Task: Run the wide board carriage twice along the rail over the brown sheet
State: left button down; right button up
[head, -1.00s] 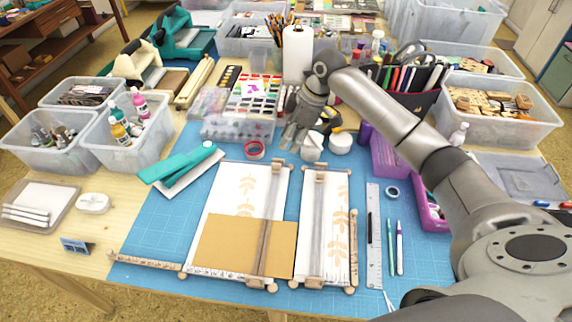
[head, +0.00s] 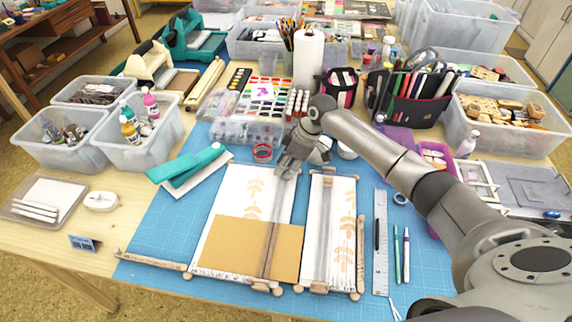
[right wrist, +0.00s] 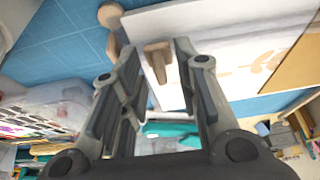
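The wide white board (head: 222,205) lies on the blue mat with leaf prints on it. The brown sheet (head: 232,240) covers its near part. The board's carriage (head: 269,248) is a long narrow bar standing across the sheet towards its right side, with a wooden block at its near end. My right gripper (head: 286,171) is at the board's far edge, by the carriage's far end, which it partly hides. In the right wrist view its fingers are open, with a wooden handle (right wrist: 157,62) between their tips; contact is unclear. My left gripper is out of view.
A narrow board (head: 342,225) with its own carriage lies just right of the wide one. A steel ruler (head: 381,260) and pens lie further right. A teal stapler-like tool (head: 190,168) and a red tape roll (head: 262,152) lie near the far left corner.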

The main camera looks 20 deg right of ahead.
grip_shut()
